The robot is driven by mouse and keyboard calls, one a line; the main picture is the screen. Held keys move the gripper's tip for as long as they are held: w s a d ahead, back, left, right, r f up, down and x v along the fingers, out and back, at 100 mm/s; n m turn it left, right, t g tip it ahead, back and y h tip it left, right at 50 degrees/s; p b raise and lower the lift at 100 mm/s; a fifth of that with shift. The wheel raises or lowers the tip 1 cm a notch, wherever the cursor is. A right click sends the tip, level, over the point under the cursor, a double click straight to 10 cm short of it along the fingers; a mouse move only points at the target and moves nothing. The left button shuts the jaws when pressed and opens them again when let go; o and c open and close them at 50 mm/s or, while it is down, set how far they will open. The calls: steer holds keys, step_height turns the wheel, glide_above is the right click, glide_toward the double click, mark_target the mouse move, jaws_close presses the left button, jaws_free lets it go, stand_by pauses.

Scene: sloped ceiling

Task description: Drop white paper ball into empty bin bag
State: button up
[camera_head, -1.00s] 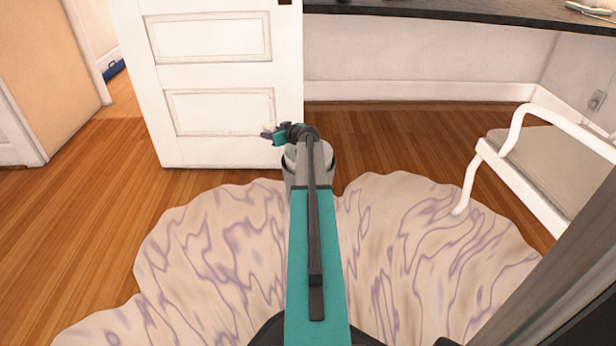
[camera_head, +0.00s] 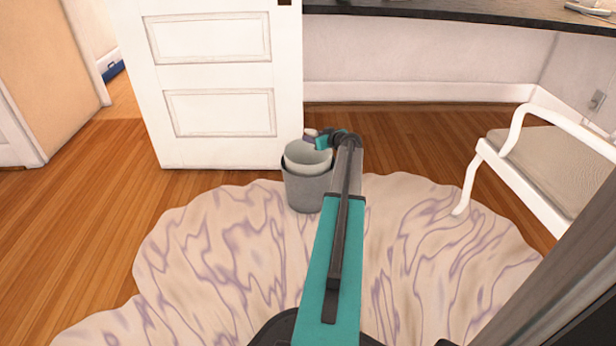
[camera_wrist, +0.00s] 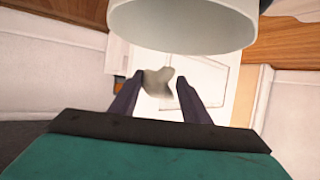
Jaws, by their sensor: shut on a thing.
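A grey bin (camera_head: 303,192) lined with a pale bin bag (camera_head: 306,164) stands at the edge of the rug, in front of the white door. The bag looks empty where I can see into it. My gripper (camera_head: 309,135) is above the bin's back rim, at the end of my teal arm. In the wrist view my gripper (camera_wrist: 160,78) is shut on the crumpled white paper ball (camera_wrist: 158,82), which sits between the fingertips. The pale bag's rim (camera_wrist: 183,45) fills the top of that view, apart from the ball. The ball is barely visible in the head view.
The white door (camera_head: 215,100) stands close behind the bin. A white chair (camera_head: 540,165) is on the right, and a dark countertop (camera_head: 430,17) runs along the back. The wavy-patterned rug (camera_head: 210,260) and wood floor around the bin are clear.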

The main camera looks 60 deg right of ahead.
step_height(320, 180, down, 6)
steer(key=shift+b, duration=0.35)
stand_by(0.4)
steer(key=o, duration=1.1)
steer(key=shift+p+v, duration=2.3)
steer(key=shift+v, duration=4.6)
steer(key=shift+a+f, duration=0.1)
